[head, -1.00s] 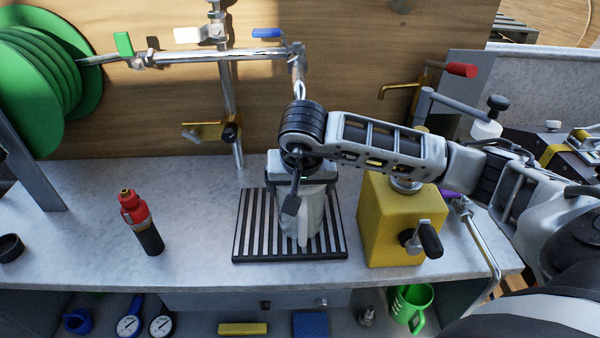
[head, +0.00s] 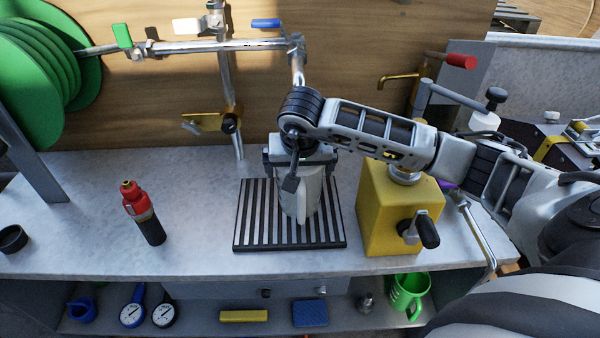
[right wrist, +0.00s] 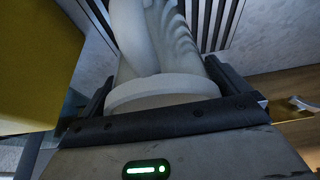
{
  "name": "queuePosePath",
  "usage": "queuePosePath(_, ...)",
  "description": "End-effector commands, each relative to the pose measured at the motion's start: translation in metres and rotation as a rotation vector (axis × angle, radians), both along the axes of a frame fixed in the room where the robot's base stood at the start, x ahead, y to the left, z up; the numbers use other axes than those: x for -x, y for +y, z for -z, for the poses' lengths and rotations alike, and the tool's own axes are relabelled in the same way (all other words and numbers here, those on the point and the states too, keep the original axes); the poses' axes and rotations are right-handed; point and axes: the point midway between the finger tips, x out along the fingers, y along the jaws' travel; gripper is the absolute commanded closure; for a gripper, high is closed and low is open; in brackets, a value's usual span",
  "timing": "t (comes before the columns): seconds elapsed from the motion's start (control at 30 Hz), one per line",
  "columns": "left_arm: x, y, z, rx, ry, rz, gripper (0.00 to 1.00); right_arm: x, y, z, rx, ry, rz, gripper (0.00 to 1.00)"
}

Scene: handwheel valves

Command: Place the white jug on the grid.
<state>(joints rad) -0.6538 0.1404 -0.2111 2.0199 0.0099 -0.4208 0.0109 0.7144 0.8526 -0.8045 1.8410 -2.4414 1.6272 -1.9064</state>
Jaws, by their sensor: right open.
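The white jug (head: 312,200) is over the middle of the black slatted grid (head: 241,235) in the head view, with its handle toward the front. Its top is hidden by my right gripper, and I cannot tell whether its base rests flat on the bars. My right gripper (head: 300,160) points down at the jug's top and is open, with one finger on each side of it. In the right wrist view, the jug's round end (right wrist: 162,92) lies between the open fingers, close to the palm. My left gripper is not in view.
A yellow block (head: 385,215) with a black-handled valve stands close right of the grid. A red and black bottle (head: 143,212) stands to the left. Pipes with levers (head: 200,47) run behind. A green mug (head: 408,293) is on the lower shelf. The counter's left part is mostly clear.

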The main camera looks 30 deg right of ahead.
Motion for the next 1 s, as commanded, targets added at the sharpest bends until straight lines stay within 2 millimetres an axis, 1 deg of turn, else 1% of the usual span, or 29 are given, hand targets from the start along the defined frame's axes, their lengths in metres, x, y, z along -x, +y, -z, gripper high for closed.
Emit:
queuePosePath(0.03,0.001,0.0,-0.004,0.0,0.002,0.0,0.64,0.0,0.0,-0.004,0.0,0.0,0.0,0.0)
queuePosePath(0.13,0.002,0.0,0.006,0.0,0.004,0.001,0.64,0.002,0.002,-0.012,0.002,-0.006,-0.002,0.0)
queuePosePath(0.17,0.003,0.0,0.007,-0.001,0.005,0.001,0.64,0.006,0.004,-0.013,0.001,-0.003,-0.004,0.0)
queuePosePath(0.5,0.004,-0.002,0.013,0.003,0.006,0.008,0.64,0.072,0.045,-0.011,0.0,-0.001,-0.006,0.0)
queuePosePath(0.63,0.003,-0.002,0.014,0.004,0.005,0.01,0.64,0.091,0.057,-0.012,0.0,0.0,-0.003,0.0)
queuePosePath(0.8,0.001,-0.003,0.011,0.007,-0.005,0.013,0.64,0.104,0.064,-0.013,-0.001,0.0,0.0,0.0)
queuePosePath(1.0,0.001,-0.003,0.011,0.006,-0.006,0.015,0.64,0.106,0.066,-0.013,0.0,0.0,0.0,0.0)
